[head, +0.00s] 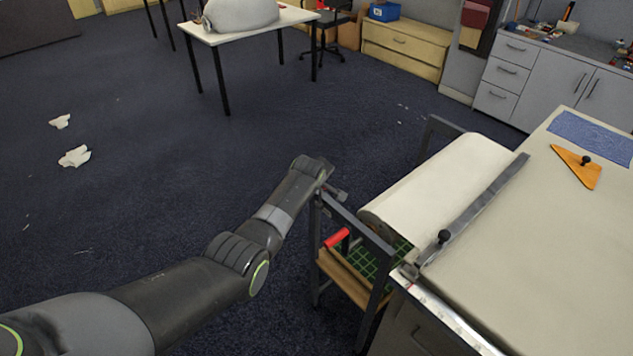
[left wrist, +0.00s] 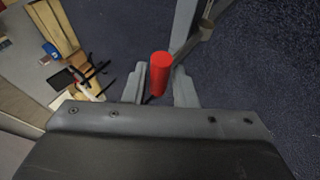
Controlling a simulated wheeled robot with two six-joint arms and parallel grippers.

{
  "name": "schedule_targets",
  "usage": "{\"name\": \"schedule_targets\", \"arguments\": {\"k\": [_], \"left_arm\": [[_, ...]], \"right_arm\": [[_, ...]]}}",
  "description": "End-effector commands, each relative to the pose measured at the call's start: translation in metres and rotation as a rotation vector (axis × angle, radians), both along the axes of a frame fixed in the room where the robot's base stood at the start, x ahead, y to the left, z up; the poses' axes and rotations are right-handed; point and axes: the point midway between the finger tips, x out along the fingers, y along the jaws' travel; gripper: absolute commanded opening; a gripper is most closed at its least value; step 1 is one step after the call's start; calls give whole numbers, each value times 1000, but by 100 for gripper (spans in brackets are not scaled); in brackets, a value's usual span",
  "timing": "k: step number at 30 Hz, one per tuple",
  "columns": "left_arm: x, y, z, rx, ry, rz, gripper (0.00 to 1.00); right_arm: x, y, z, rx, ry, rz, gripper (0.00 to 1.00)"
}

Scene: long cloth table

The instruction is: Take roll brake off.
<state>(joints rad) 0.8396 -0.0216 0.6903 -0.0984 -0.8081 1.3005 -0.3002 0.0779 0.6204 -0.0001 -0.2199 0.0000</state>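The roll brake's red handle (head: 337,238) sticks out at the near end of the dark roll stand (head: 358,222). It also shows in the left wrist view as a red cylinder (left wrist: 160,72), in line with the gap between my fingers. A large cream cloth roll (head: 440,182) lies in the stand. My left gripper (head: 336,191) is beside the stand's upper left corner. In the left wrist view its two fingers (left wrist: 159,88) are apart, with no contact on the handle visible. My right gripper is not in view.
The long cloth table (head: 540,260) fills the right side, with a grey bar (head: 480,205) across its end. A wooden shelf (head: 345,272) with a green grid mat (head: 362,266) sits low in the stand. Dark carpet to the left is mostly clear.

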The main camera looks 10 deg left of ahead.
Motion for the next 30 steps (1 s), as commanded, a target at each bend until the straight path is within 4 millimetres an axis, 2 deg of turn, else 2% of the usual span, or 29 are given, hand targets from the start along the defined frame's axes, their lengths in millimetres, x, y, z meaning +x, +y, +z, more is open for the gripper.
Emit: {"name": "schedule_targets", "arguments": {"k": [1,3,14,30], "left_arm": [[-4,-10,-5,-16,13,-6,31],[-5,-9,-6,-15,14,-6,38],[-6,-9,-3,-15,15,-6,38],[-34,-4,36,-8,6,-5,38]], "right_arm": [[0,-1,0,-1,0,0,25],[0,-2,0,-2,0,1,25],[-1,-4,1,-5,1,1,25],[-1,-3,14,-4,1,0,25]]}}
